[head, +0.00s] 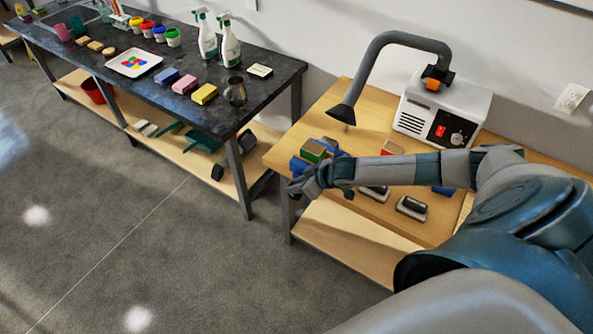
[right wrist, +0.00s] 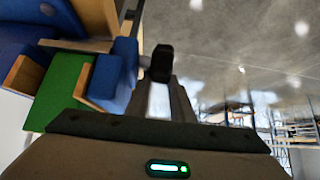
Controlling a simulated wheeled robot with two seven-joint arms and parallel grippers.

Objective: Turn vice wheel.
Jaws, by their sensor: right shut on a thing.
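The blue vice (head: 298,165) sits at the left front corner of the wooden bench. A block with a green side (head: 312,152) is in or against it. In the right wrist view, blue vice parts (right wrist: 108,82) and the green face (right wrist: 62,92) fill the left side. My right gripper (head: 297,186) is at the vice's front side, past the bench edge. My left gripper is not in view.
My right forearm passes low over the wooden bench (head: 345,118) and dark-topped blocks (head: 411,207). A white machine (head: 443,108) with a bent grey hose (head: 385,45) stands behind. A black-topped table (head: 290,72) with bottles and sponges is left. The grey floor in front is clear.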

